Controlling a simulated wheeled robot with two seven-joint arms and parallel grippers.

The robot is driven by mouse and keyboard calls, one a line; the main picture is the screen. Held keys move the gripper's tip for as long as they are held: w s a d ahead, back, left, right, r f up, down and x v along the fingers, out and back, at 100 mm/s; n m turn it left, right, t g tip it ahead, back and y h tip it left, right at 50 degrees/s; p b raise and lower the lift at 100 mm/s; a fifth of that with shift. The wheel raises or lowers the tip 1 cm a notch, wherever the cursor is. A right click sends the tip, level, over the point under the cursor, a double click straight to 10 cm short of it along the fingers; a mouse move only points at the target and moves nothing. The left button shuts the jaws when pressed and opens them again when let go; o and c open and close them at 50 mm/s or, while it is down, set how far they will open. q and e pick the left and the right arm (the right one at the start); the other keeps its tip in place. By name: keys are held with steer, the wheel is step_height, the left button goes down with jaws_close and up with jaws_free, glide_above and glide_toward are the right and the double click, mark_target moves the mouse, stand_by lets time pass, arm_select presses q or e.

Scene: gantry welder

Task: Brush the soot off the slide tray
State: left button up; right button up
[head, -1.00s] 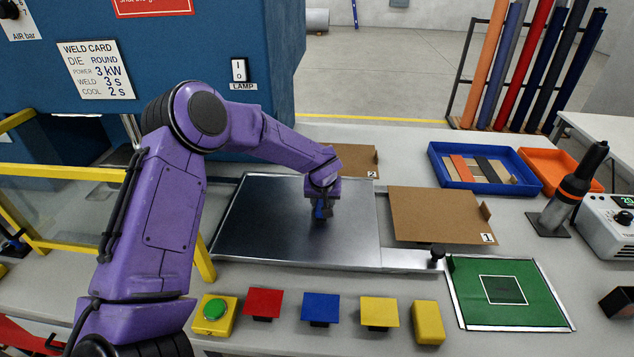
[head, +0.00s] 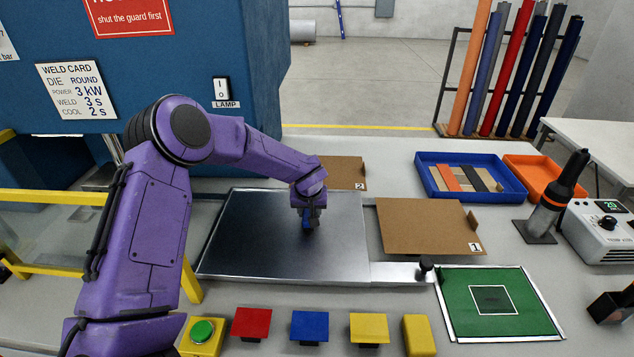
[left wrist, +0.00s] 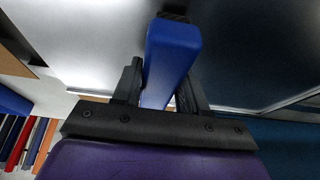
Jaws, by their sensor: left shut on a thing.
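The slide tray (head: 260,250) is a flat, shiny metal plate on the bench in the head view. Its surface looks dark grey, and I cannot make out separate soot marks. My left gripper (head: 308,214) points down over the right part of the tray. In the left wrist view the left gripper (left wrist: 160,88) is shut on a blue-handled brush (left wrist: 171,50). The brush's dark end is near the tray surface, but I cannot tell if it touches.
Brown board 1 (head: 420,222) lies right of the tray, and brown board 2 (head: 345,172) behind it. A green mat (head: 460,300) is at front right. A green button box (head: 202,335) and coloured plates line the front. A blue bin (head: 510,190) stands at back right.

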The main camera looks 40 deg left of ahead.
arm_select(q)
steer(key=r+p, duration=0.1)
steer(key=d+r+p, duration=0.1)
steer(key=r, duration=0.1)
steer(key=shift+w+d+r, duration=0.1)
steer(key=shift+w+r, duration=0.1)
steer(key=shift+r, duration=0.1)
steer(key=shift+w+r+p, duration=0.15)
steer(key=shift+r+p, duration=0.7)
steer(key=shift+p, duration=0.4)
steer(key=shift+r, duration=1.1)
